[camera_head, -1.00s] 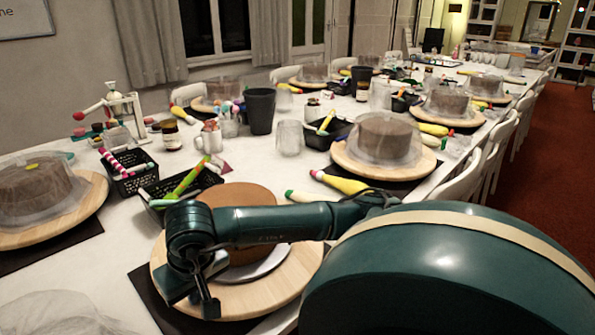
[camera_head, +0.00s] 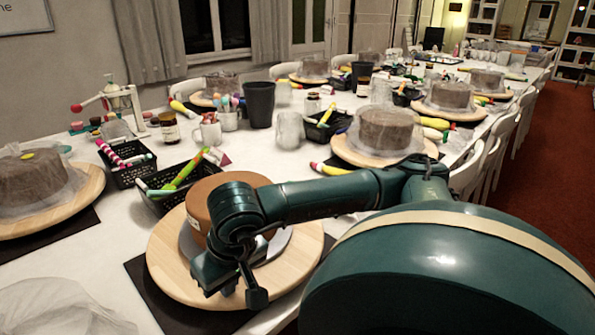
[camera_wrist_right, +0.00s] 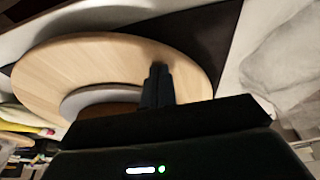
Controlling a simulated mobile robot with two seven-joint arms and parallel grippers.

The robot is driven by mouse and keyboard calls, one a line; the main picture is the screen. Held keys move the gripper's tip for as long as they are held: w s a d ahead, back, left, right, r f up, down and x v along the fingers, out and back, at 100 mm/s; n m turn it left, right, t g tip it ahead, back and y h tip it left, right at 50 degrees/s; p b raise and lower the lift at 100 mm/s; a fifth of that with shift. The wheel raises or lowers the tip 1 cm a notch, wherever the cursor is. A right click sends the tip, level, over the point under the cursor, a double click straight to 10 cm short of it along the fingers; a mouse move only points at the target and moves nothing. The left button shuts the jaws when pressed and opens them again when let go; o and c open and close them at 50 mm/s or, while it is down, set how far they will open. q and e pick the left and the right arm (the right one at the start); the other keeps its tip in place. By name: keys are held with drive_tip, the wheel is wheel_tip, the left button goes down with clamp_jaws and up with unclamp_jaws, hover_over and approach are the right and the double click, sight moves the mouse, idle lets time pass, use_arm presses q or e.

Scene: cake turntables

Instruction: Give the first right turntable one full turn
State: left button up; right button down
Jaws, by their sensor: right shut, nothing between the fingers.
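The first right turntable (camera_head: 168,262) is a round pale wooden board in the near middle of the head view, on a dark mat. It bears a brown cake (camera_head: 204,200) on a silver disc (camera_head: 277,243). My right arm hides part of the cake and board. My right gripper (camera_head: 256,298) is over the near rim of the board, with its fingers together and nothing in them. In the right wrist view the closed fingers (camera_wrist_right: 158,85) stand out against the board (camera_wrist_right: 100,62), near its edge. I cannot tell whether they touch it. My left gripper is out of view.
Another turntable (camera_head: 85,195) with a wrapped cake stands at the left. A further one (camera_head: 345,150) stands behind my right arm. Black baskets (camera_head: 165,207) with pens stand just behind the first turntable. Crumpled clear film (camera_head: 60,305) lies at the near left.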

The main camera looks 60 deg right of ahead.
sight(292, 271)
use_arm(q)
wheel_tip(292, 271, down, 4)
drive_tip(key=b, duration=0.3)
use_arm(e)
drive_tip(key=s+d, duration=0.3)
drive_tip(key=shift+s+d+f, duration=0.1)
drive_tip(key=shift+s+f, duration=0.05)
drive_tip(key=shift+f, duration=0.15)
drive_tip(key=r+p, duration=0.1)
drive_tip(key=p, duration=0.3)
drive_tip(key=shift+s+d, duration=0.35)
drive_tip(key=shift+s, duration=0.05)
drive_tip(key=shift+s+d+f+p, duration=0.2)
drive_tip(key=shift+d+f+p, duration=0.1)
drive_tip(key=shift+p, duration=0.2)
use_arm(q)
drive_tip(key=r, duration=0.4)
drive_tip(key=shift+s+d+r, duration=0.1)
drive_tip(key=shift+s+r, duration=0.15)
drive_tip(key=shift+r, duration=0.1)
use_arm(e)
drive_tip(key=shift+f, duration=0.1)
